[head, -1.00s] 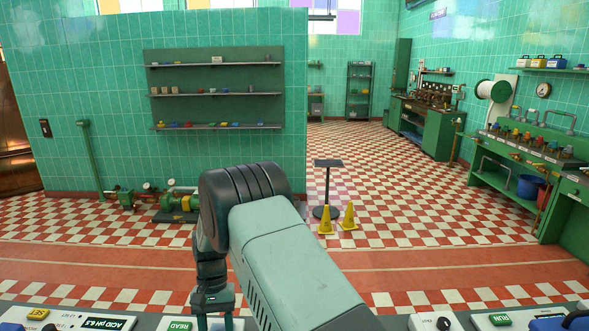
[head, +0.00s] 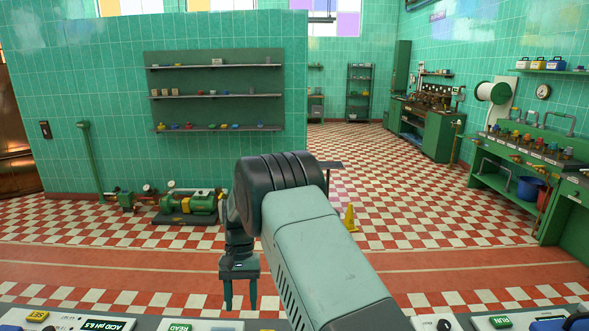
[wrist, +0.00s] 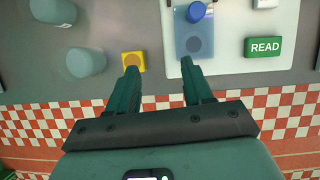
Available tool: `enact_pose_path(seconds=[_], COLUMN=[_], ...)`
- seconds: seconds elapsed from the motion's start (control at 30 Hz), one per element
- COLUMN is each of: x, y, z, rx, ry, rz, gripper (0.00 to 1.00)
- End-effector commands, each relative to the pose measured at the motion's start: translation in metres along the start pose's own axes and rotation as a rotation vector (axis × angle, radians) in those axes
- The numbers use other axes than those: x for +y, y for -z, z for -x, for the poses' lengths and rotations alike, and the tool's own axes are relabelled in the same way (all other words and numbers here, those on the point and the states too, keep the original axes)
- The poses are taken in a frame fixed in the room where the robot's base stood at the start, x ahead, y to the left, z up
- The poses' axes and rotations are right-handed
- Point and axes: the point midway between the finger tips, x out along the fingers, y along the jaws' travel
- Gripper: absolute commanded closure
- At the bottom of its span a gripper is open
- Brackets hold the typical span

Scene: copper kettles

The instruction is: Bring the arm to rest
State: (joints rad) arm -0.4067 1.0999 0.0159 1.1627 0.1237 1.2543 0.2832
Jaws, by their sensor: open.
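My gripper (head: 240,304) points down above the front bench, its two fingers apart with nothing between them. The wrist view shows the same open fingers (wrist: 159,68) over the console edge, beside a yellow square block (wrist: 133,61) and a white panel (wrist: 228,70). The fingers look clear of the panel, though their exact height is hard to tell. My arm rises from the lower right and bends at a dark joint in mid-view.
The panel carries a blue knob (wrist: 196,12) and a green READ label (wrist: 263,47). Grey-green cylinders (wrist: 86,62) stand to the left. The RUN label (head: 501,321) is at right. Beyond the bench lies open checkered floor with a yellow cone (head: 350,218) and a green pump (head: 190,204).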

Motion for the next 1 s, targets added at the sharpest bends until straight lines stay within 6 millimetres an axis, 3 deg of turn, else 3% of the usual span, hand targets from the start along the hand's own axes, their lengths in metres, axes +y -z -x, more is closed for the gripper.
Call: enact_pose_path(seconds=[0.37, 0.47, 0.87, 1.0], x=[0.063, 0.059, 0.061, 0.038], y=[0.027, 0.025, 0.027, 0.004], z=[-0.037, -0.059, 0.019, 0.019], rx=[-0.005, -0.007, 0.002, 0.001], ry=[0.032, 0.030, 0.033, 0.060], rz=[-0.077, -0.071, -0.072, -0.119], gripper=[0.49, 0.49, 0.49, 0.49])
